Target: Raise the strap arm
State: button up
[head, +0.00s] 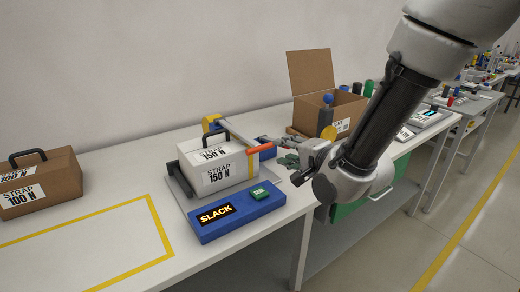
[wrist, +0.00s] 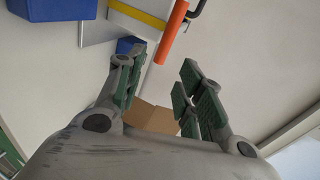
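The strapping machine has a blue front panel (head: 236,213) with a display reading SLACK and a green button (head: 260,192). A white box (head: 215,172) labelled STRAP 150 N, with a black handle, sits on it.
A yellow-outlined area (head: 90,240) on the table is empty. An open carton (head: 345,108) and several coloured items stand behind my arm. The table's front edge is close to my gripper.

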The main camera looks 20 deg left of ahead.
aim_at(262, 150)
jog(key=shift+y, duration=0.6)
jog(key=w+a, duration=0.1)
jog(key=a, duration=0.1)
jog(key=w+a+f, duration=0.1)
jog(key=a, duration=0.2)
jog(key=w+a+f, duration=0.1)
jog(key=a, duration=0.2)
jog(key=shift+a+f, duration=0.2)
jog(key=shift+a, duration=0.05)
grip_shut()
